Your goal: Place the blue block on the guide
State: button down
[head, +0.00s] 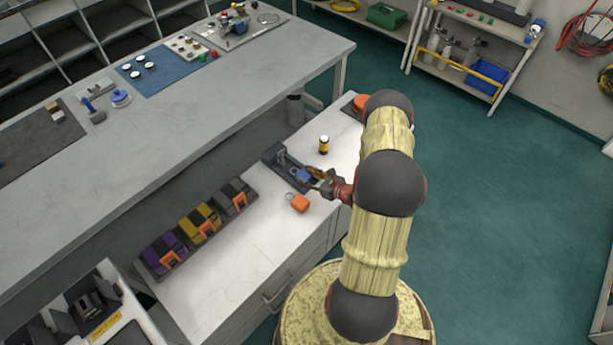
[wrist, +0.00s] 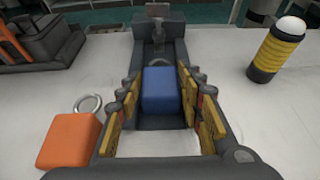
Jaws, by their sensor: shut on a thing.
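The blue block (head: 303,174) is between the fingers of my gripper (head: 319,181). In the wrist view the blue block (wrist: 160,90) fills the space between the fingertips (wrist: 160,96), and my gripper is shut on it. The dark grey guide (head: 277,158) lies on the white counter with an upright part at its far end. In the wrist view the guide (wrist: 158,45) runs straight ahead, and the block is in line with its channel, at the near part. I cannot tell whether the block rests on the guide or is just above it. My fingers hide its sides.
An orange padlock-like block (head: 300,203) lies close to the left of my gripper. A yellow-black cylinder with a white top (head: 324,144) stands to the right of the guide. A rack of purple, yellow and black packs (head: 199,223) is at left. The near counter between is clear.

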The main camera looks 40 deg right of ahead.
jog(key=c, duration=1.2)
grip_release()
